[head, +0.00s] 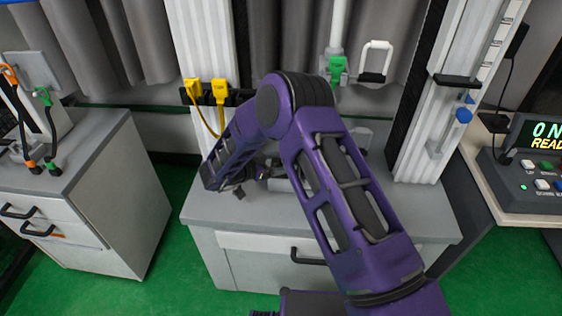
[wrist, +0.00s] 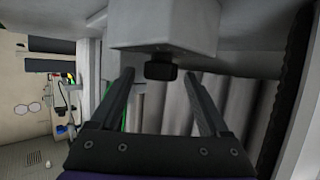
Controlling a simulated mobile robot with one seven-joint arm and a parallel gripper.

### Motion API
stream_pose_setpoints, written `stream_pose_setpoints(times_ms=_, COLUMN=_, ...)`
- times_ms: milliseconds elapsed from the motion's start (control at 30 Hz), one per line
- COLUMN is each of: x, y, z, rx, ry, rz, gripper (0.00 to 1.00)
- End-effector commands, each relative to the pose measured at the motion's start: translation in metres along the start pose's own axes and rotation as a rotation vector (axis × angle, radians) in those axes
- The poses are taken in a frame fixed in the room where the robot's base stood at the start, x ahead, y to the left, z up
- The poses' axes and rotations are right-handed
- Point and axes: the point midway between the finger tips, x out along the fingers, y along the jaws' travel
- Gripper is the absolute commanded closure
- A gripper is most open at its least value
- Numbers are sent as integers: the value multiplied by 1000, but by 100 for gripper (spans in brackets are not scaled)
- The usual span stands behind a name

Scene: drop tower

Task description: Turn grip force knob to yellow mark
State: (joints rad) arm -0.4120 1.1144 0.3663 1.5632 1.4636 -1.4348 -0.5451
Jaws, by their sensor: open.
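A small black knob (wrist: 161,67) sticks out from the underside of a light grey housing (wrist: 160,28) in the wrist view. It looks like the grip force knob, but I cannot be sure. My gripper (wrist: 158,84) is open, its two dark fingers pointing toward the housing, one on each side of the knob. The fingers look apart from the knob, and nothing is held. I see no yellow mark on or around the knob. In the head view my purple arm reaches over the grey cabinet top and hides most of the work area.
The grey cabinet (head: 225,215) stands between two white columns. Yellow connectors (head: 207,91) and a green one (head: 337,69) hang behind my arm. A blue knob (head: 463,115) is on the right column. A display box (head: 540,150) stands at right, a drawer unit (head: 95,200) at left.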

Motion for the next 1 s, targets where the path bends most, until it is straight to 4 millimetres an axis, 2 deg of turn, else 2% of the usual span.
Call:
stream_pose_setpoints(times_ms=167, x=-25, y=-1, z=-1, rx=0, ry=0, rz=-4, gripper=21)
stream_pose_setpoints(times_ms=500, x=-108, y=-1, z=-1, rx=0, ry=0, rz=-5, gripper=21)
stream_pose_setpoints(times_ms=700, x=-148, y=-1, z=-1, rx=1, ry=-1, rz=-4, gripper=21)
stream_pose_setpoints(times_ms=800, x=-162, y=-1, z=0, rx=0, ry=0, rz=-3, gripper=21)
stream_pose_setpoints(times_ms=1000, x=-172, y=0, z=0, rx=0, ry=0, rz=-1, gripper=21)
